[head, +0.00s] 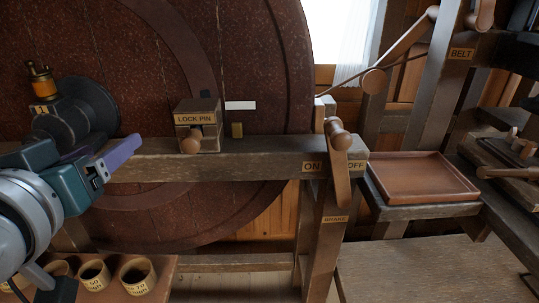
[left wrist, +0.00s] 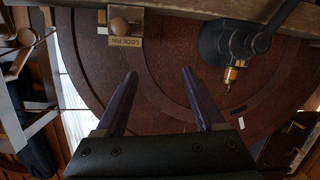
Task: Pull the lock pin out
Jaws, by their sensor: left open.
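The lock pin shows as a round wooden knob (head: 190,142) on the front of a small block with a LOCK PIN label (head: 195,118), on the wooden beam. In the left wrist view the knob (left wrist: 119,26) is near the top, beside its upside-down label (left wrist: 124,42). The pin's shaft is hidden in the block. My left gripper (head: 118,150) is left of the knob in the head view, its purple fingers apart and empty. In the left wrist view the fingertips (left wrist: 158,72) are below the knob, not around it. My right gripper is not in view.
A large dark red wheel (head: 120,60) stands behind the beam (head: 250,160). A dark fitting with a brass top (head: 41,80) is beside my left gripper. A brake lever (head: 340,160) stands right of the block, then an empty tray (head: 420,178). Labelled cups (head: 137,275) sit lower left.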

